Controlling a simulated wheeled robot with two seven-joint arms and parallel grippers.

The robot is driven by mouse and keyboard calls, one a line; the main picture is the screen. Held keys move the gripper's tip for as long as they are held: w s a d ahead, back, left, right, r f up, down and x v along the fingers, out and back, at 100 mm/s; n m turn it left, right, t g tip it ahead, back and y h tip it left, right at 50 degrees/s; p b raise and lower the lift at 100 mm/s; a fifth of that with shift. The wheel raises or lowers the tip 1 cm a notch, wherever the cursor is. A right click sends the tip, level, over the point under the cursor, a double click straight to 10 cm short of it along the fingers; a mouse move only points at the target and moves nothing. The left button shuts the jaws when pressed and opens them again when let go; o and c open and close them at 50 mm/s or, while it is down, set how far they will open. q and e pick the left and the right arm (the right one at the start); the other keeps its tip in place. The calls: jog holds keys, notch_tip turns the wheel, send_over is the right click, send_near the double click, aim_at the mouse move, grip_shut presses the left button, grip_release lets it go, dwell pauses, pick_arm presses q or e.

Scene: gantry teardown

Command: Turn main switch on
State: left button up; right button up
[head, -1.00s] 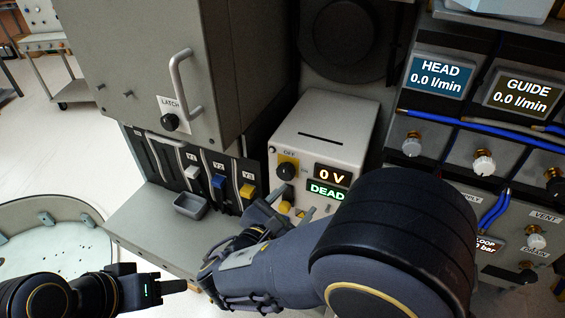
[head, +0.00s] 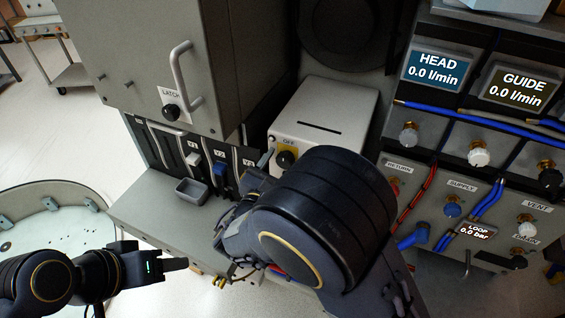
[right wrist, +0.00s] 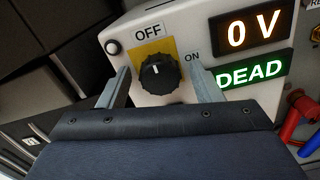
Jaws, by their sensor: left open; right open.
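The main switch (right wrist: 159,74) is a black rotary knob on a yellow plate, on the front of a white box (head: 330,113). In the right wrist view its white pointer line points up toward the OFF label; ON is marked to its right. In the head view the knob (head: 286,159) shows just above my right arm. My right gripper (right wrist: 161,80) is open, with one finger on each side of the knob; I cannot tell whether they touch it. My left gripper (head: 176,264) is at the lower left, away from the switch; its finger gap is hard to see.
Displays on the box read 0 V (right wrist: 252,32) and DEAD (right wrist: 253,70). A panel with hoses and knobs (head: 478,153) stands at the right.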

jog(key=c, duration=1)
jog(key=shift+f+m+b, duration=0.15)
jog(key=shift+m+b, duration=0.15)
jog(key=shift+b, duration=0.3)
jog(key=m+b, duration=0.2)
jog(key=b, duration=0.2)
jog(key=m+b, duration=0.3)
jog(key=b, duration=0.2)
jog(key=m+b, duration=0.3)
jog(key=b, duration=0.1)
jog(key=shift+f+b, duration=0.3)
jog(key=m+b, duration=0.7)
jog(key=b, duration=0.5)
jog(key=shift+r+m, duration=0.15)
jog(key=shift+m, duration=0.15)
jog(key=shift+r+m+b, duration=0.25)
jog(key=shift+m+b, duration=0.75)
jog(key=shift+b, duration=0.35)
jog(key=o, duration=1)
jog(key=shift+r, duration=0.1)
